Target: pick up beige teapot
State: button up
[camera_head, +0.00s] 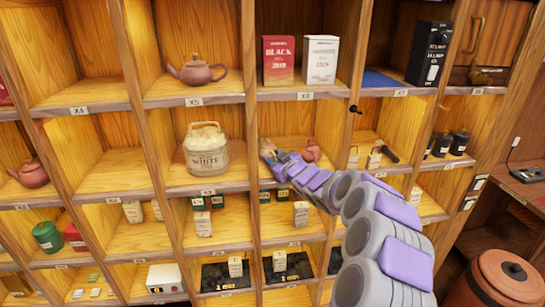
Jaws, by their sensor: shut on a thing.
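My gripper (268,151) is inside the middle compartment of the second shelf row, at the end of my arm, which comes in from the lower right. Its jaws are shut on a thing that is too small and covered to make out. A reddish-brown teapot (311,150) stands just right of my gripper, with its lower part hidden by my arm. A brown clay teapot (195,71) stands upright on the shelf above and to the left. A red-brown teapot (33,175) sits at the far left. No teapot looks clearly beige.
A wrapped white tea bag (206,152) stands left of my gripper, past a wooden divider. A red box (278,62) and a white box (320,60) stand on the shelf above. Small tags and black jars (442,144) are to the right. A lidded brown pot (505,275) is at lower right.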

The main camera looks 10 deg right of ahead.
jog(key=shift+c, duration=1.4)
jog(key=shift+d, duration=0.45)
grip_shut()
jog(key=shift+d, duration=0.15)
jog(key=shift+a, duration=0.35)
